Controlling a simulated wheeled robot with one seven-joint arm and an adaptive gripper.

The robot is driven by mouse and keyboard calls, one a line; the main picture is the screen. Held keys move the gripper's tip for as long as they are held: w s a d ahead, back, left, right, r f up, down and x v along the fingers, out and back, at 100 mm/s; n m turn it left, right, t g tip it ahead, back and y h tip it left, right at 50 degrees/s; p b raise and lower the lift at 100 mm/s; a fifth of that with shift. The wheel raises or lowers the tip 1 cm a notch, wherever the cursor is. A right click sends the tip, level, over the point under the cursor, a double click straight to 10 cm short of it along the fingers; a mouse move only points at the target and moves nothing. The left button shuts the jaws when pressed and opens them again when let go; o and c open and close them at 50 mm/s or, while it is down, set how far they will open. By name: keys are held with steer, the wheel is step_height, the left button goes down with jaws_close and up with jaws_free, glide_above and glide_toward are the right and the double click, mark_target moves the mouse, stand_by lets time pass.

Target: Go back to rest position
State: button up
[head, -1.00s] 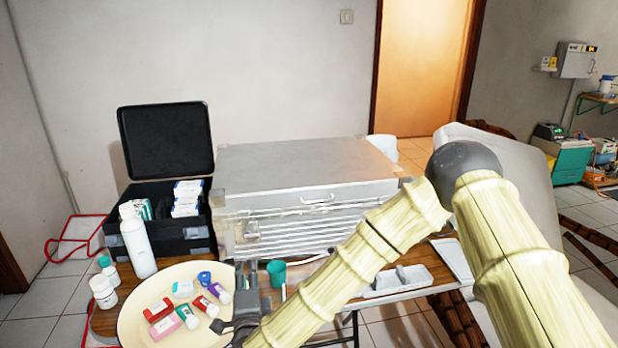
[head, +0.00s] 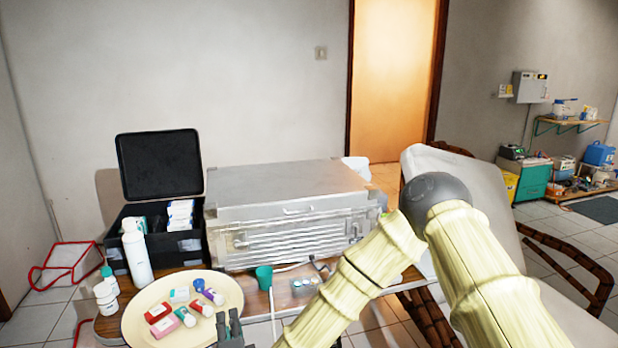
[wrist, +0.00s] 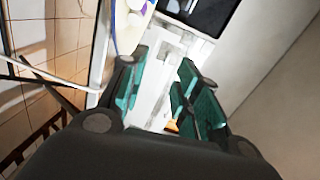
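My gripper (head: 231,328) is low in the head view, at the front edge of the cream plate (head: 137,338). Its fingers look dark there and the lower part is cut off by the frame. In the wrist view, my gripper (wrist: 163,78) shows two teal-padded fingers spread apart, with nothing held between them. My pale, bamboo-like arm reaches from the lower right, bent at a dark round elbow, and hides part of the table's right side.
The plate holds several small coloured containers. A white bottle (head: 137,253), an open black case (head: 160,165), a green cup (head: 264,277) and a large metal case (head: 290,185) stand on the table. A pale reclining chair (head: 480,185) is behind my arm.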

steer(key=s+d+f+n+g+h+p, duration=0.1)
steer(key=s+d+f+n+g+p, duration=0.1)
steer(key=s+d+f+n+g, duration=0.5)
steer(key=s+d+f+n+g+p, duration=0.15)
steer(key=s+d+f, duration=0.45)
steer(key=d+f, duration=0.6)
steer(key=s+d+f+n+g+h+p, duration=0.2)
steer(key=s+d+f+g, duration=0.1)
steer(key=s+d, duration=0.8)
steer(key=s+d+f+n+g+h+p, duration=0.2)
steer(key=s+d+g, duration=0.3)
steer(key=s+d, duration=0.6)
steer(key=shift+s+d+f, duration=0.15)
steer(key=shift+s+f, duration=0.25)
steer(key=shift+f, duration=0.2)
steer(key=shift+w, duration=0.1)
